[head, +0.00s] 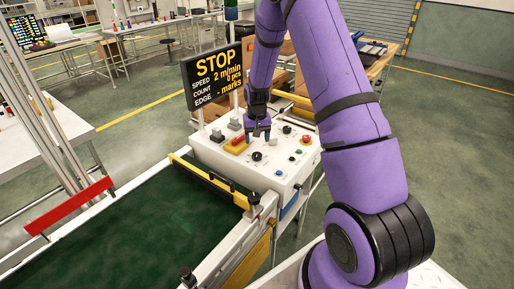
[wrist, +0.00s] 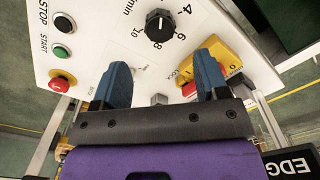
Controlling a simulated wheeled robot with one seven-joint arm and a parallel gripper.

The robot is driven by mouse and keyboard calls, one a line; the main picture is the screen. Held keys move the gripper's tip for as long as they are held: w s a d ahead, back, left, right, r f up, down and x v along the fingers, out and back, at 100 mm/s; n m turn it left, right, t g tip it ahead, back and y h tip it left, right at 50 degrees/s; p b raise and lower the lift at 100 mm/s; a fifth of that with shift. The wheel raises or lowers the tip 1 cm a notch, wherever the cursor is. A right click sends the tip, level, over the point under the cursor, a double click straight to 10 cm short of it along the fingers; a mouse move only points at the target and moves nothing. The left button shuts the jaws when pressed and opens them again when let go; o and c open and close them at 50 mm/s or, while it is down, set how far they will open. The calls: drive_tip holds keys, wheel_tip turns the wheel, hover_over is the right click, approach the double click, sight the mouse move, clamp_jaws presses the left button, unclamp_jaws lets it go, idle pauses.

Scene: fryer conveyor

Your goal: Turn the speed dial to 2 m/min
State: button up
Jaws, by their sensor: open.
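The black speed dial (wrist: 159,24) is on the white control panel (wrist: 95,50), at the top of the wrist view. The numbers 4, 6, 8 and 10 show around it. I cannot tell clearly where its pointer is. In the head view the dial (head: 257,156) sits near the panel's middle. My gripper (head: 258,133) hangs low over the panel, behind the dial. In the wrist view its blue fingers (wrist: 160,82) are spread with nothing between them, and the dial is beyond their tips, apart from them. The display sign (head: 217,77) reads STOP and speed 2 m/min.
A red-and-yellow lock switch (wrist: 205,75) is close to one finger. The green conveyor belt (head: 130,230) runs left of the panel.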

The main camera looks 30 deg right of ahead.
drive_tip(key=shift+r, duration=1.3)
drive_tip(key=s+a+r+n+t, duration=0.1)
drive_tip(key=s+a+r, duration=0.2)
drive_tip(key=r, duration=0.5)
drive_tip(key=s+a+r, duration=0.3)
drive_tip(key=s+r, duration=0.1)
drive_tip(key=r, duration=0.4)
drive_tip(key=s+a+r+n+t, duration=0.1)
drive_tip(key=s+a+r, duration=0.15)
drive_tip(key=r, duration=0.45)
drive_tip(key=s+a+r+n+t, duration=0.1)
drive_tip(key=s+a+r, duration=0.1)
drive_tip(key=s, duration=0.6)
drive_tip(key=s+a+r+n+t, duration=0.1)
drive_tip(key=s+a+r, duration=0.1)
drive_tip(key=s+r, duration=0.3)
drive_tip(key=s+a+r+t, duration=0.1)
drive_tip(key=s+r, duration=0.3)
drive_tip(key=s, duration=0.8)
drive_tip(key=shift+a+n, duration=0.4)
drive_tip(key=shift+a, duration=0.5)
